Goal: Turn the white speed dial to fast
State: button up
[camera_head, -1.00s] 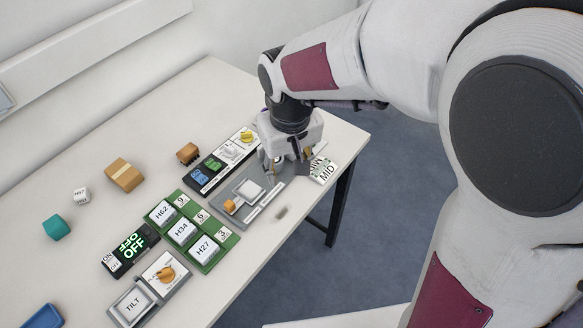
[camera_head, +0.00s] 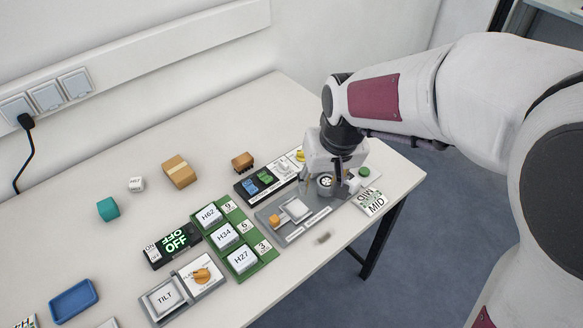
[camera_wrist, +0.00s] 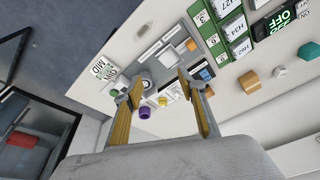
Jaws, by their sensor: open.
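A pale round dial with a dark-patterned top (camera_head: 325,181) sits at the right end of the grey panel (camera_head: 300,229). It looks like the white speed dial, but no scale on it is readable. In the wrist view my gripper (camera_wrist: 158,84) is open with nothing held, and the dial (camera_wrist: 146,84) shows beside the left fingertip.
A green board with labelled white blocks (camera_head: 225,236) and a panel with an orange knob (camera_head: 201,275) are to the left. The table's front edge is close by.

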jog(key=w+a+r+m+t+y, duration=0.15)
jog(key=w+a+m+t, duration=0.55)
jog(key=w+a, duration=1.6)
jog(key=m+h, duration=0.5)
jog(key=h, duration=0.8)
send_near(283, 163)
jog(key=shift+w+d+y, duration=0.25)
jog(key=shift+w+d, duration=0.05)
jog(key=shift+d, duration=0.15)
jog(key=shift+w+d, duration=0.1)
jog(key=shift+x, duration=3.75)
jog(key=shift+f, duration=0.1)
